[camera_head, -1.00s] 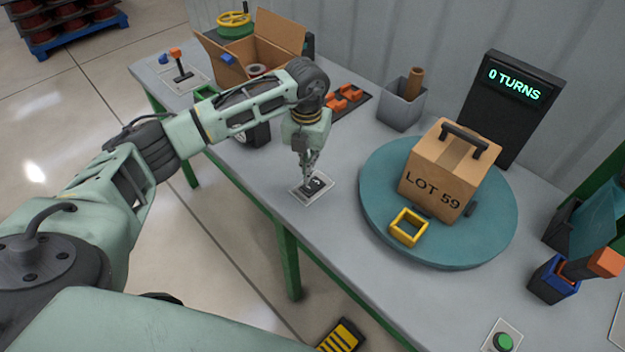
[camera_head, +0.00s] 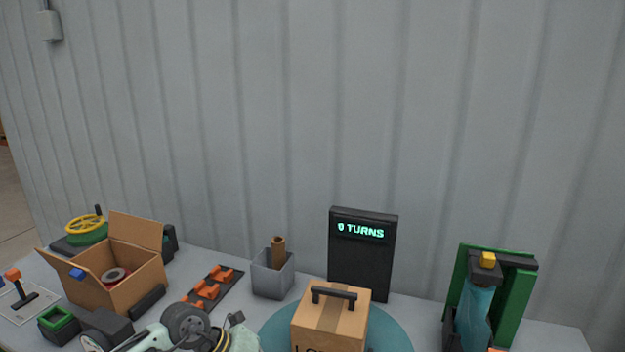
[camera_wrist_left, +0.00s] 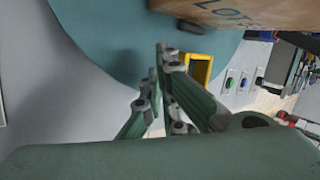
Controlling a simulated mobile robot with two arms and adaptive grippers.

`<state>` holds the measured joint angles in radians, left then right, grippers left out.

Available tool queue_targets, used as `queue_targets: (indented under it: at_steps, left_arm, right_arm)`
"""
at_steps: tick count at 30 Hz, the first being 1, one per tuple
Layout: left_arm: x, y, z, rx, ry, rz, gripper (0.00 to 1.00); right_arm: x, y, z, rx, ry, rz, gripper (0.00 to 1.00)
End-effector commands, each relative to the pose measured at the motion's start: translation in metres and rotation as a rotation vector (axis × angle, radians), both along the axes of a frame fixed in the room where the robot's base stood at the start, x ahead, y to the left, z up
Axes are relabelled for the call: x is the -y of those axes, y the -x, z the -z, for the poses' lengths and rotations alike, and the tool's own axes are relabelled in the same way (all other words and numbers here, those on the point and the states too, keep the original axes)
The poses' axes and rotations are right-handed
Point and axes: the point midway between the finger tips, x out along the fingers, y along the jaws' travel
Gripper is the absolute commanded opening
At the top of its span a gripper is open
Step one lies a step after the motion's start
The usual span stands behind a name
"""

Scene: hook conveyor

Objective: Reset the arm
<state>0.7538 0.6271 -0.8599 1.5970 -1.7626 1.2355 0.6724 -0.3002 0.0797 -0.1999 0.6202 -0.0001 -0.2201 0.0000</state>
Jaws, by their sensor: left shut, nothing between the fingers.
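My left arm (camera_head: 185,330) shows at the bottom edge of the head view, with its gripper cut off below the frame. In the left wrist view my left gripper (camera_wrist_left: 161,60) is shut and empty. Its fingertips point toward the teal turntable (camera_wrist_left: 105,45), and I cannot tell how far apart they are. The turntable also shows in the head view (camera_head: 272,335), carrying a cardboard box with a dark handle (camera_head: 330,315). A yellow square frame (camera_wrist_left: 201,70) is beside the fingers in the wrist view. My right gripper is not in view.
A dark display (camera_head: 362,255) reading 0 TURNS stands behind the box. An open carton (camera_head: 120,285), a grey bin (camera_head: 272,278) and a rack with orange pieces (camera_head: 212,288) stand left. A green stand (camera_head: 515,295) is at right. The corrugated wall closes the back.

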Motion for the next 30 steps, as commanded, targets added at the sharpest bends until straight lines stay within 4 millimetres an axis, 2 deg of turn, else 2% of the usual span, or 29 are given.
queue_targets:
  at_steps: [1, 3, 6, 9, 12, 14, 17, 19, 21, 23, 26, 30]
  left_arm:
    - [0.029, 0.008, -0.01, 0.013, 0.115, 0.004, 0.0]
    - [0.065, 0.015, -0.031, 0.037, 0.283, -0.008, 0.0]
    - [0.103, 0.021, -0.069, 0.066, 0.522, -0.058, 0.0]
    - [0.124, 0.022, -0.112, 0.087, 0.754, -0.149, 0.0]
    - [0.127, 0.017, -0.153, 0.095, 0.968, -0.278, 0.0]
    - [0.121, 0.011, -0.173, 0.095, 1.084, -0.375, 0.0]
    - [0.098, -0.001, -0.197, 0.088, 1.25, -0.561, 0.0]
    - [0.075, -0.01, -0.206, 0.073, 1.346, -0.708, 0.0]
    - [0.049, -0.019, -0.205, 0.052, 1.421, -0.868, 0.0]
    - [0.024, -0.024, -0.199, 0.026, 1.468, -1.015, 0.0]
    - [-0.017, -0.026, -0.177, -0.027, 1.51, -1.266, 0.0]
    - [-0.069, -0.013, -0.125, -0.133, 1.486, -1.63, 0.0]
  right_arm:
    - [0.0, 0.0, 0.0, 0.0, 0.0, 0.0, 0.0]
    - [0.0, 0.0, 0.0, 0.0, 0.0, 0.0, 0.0]
    - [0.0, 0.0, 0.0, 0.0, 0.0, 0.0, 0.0]
    - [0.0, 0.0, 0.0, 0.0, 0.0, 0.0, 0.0]
    - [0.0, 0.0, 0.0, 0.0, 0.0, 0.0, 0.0]
    - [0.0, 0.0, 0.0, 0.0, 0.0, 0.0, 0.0]
    - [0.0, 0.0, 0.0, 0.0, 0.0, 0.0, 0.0]
    - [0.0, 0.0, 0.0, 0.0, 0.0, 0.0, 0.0]
    - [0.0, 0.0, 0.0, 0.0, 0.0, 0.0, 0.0]
    - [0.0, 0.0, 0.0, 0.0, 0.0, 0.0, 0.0]
    - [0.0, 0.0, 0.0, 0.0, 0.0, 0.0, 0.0]
    - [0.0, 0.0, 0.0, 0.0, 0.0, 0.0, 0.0]
